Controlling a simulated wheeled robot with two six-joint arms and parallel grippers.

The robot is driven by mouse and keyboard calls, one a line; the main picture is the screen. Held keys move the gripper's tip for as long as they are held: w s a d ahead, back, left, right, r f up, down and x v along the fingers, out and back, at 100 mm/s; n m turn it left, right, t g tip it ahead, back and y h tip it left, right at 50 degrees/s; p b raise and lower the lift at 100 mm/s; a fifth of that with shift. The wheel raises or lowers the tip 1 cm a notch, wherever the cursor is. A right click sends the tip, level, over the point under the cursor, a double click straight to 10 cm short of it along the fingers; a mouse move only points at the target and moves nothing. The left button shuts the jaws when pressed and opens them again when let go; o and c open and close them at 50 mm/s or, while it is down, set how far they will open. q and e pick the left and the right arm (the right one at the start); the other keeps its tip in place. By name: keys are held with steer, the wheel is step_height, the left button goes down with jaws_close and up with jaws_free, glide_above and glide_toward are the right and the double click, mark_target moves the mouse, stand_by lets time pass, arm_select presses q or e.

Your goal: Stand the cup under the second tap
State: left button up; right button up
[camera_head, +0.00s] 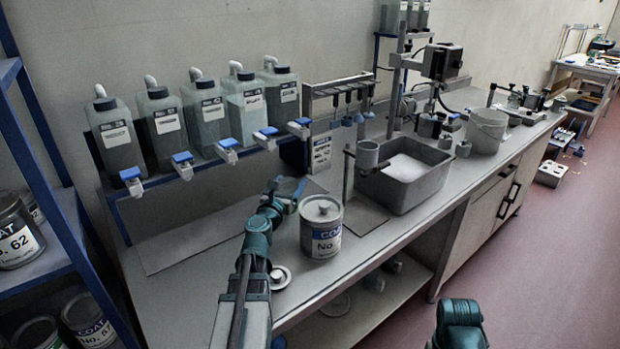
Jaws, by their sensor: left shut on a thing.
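A row of taps with blue handles runs below the bottles along the wall. The second tap from the left (183,169) is beneath a bottle with a white label, and no cup shows under it. My left gripper (292,188) is over the bench, to the right of that tap and just behind and left of a lidded grey can (321,236). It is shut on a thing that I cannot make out. I cannot pick out the task's cup for certain. A grey cylindrical vessel (368,154) is on a stand farther right. My right gripper is out of view.
A small round lid-like disc (280,277) lies by the bench's front edge. A grey tub (405,188) and a translucent bucket (486,131) stand to the right. A blue shelf with cans (18,235) is at the left. The bench below the left taps is clear.

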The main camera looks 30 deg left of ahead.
arm_select(q)
steer(key=shift+f+b+x, duration=0.6)
steer(key=shift+x, duration=2.3)
steer(key=shift+f+b+x, duration=0.55)
steer(key=shift+x, duration=2.4)
steer(key=shift+f+b+x, duration=0.6)
steer(key=shift+x, duration=2.3)
steer(key=shift+d+f, duration=0.1)
steer(key=shift+f, duration=0.15)
steer(key=o, duration=1.4)
steer(key=shift+r, duration=0.25)
